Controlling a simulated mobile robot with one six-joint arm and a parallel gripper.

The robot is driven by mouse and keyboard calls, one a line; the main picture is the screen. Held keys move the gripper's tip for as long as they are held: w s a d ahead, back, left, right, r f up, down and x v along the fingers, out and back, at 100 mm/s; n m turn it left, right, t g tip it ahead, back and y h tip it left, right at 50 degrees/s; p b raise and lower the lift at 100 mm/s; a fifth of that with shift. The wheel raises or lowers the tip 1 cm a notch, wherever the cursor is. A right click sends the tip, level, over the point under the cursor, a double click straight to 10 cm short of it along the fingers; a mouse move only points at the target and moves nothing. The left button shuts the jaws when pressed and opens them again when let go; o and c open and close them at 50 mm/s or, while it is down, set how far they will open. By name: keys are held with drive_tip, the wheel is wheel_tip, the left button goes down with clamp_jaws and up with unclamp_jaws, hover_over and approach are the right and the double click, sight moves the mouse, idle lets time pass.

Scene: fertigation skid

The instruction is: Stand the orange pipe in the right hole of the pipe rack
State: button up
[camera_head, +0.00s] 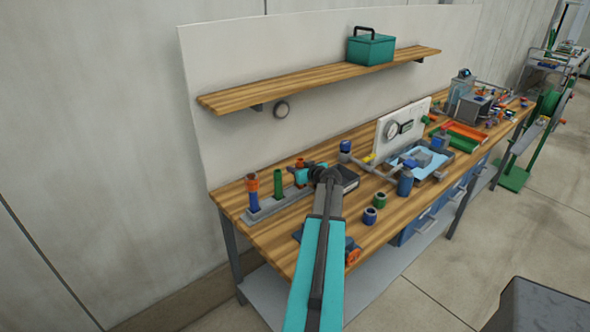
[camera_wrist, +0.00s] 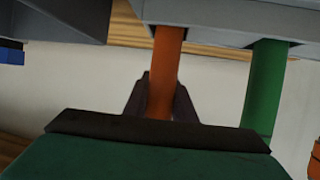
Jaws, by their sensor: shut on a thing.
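The grey pipe rack (camera_head: 268,208) lies along the left end of the bench, and its edge also shows at the top of the wrist view (camera_wrist: 220,28). My gripper (camera_head: 304,173) is at the rack's right end. In the wrist view my gripper (camera_wrist: 160,100) has its dark fingers on both sides of the orange pipe (camera_wrist: 168,65) and is shut on it. The pipe looks upright, its end meeting the rack; I cannot tell how deep it sits in the right hole. A green pipe (camera_head: 278,182) stands in the middle, and a blue pipe (camera_head: 253,200) with an orange top at the left.
A dark box (camera_head: 347,180) lies close right of my gripper. Short blue (camera_head: 370,216) and green (camera_head: 380,200) fittings stand on the bench. A wooden shelf (camera_head: 310,80) with a teal box (camera_head: 370,47) hangs above. A blue tray (camera_head: 420,163) is further right.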

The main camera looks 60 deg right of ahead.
drive_tip(key=shift+f, duration=0.15)
drive_tip(key=o, duration=1)
drive_tip(key=shift+o, duration=0.2)
drive_tip(key=shift+r, duration=0.25)
drive_tip(key=shift+s+a+r+b, duration=0.1)
drive_tip(key=shift+s+a+b, duration=0.2)
drive_tip(key=shift+s, duration=0.2)
drive_tip(key=b+v, duration=0.3)
drive_tip(key=v, duration=0.7)
drive_tip(key=shift+s+r, duration=0.25)
drive_tip(key=shift+s, duration=0.05)
drive_tip(key=shift+a+r, duration=0.1)
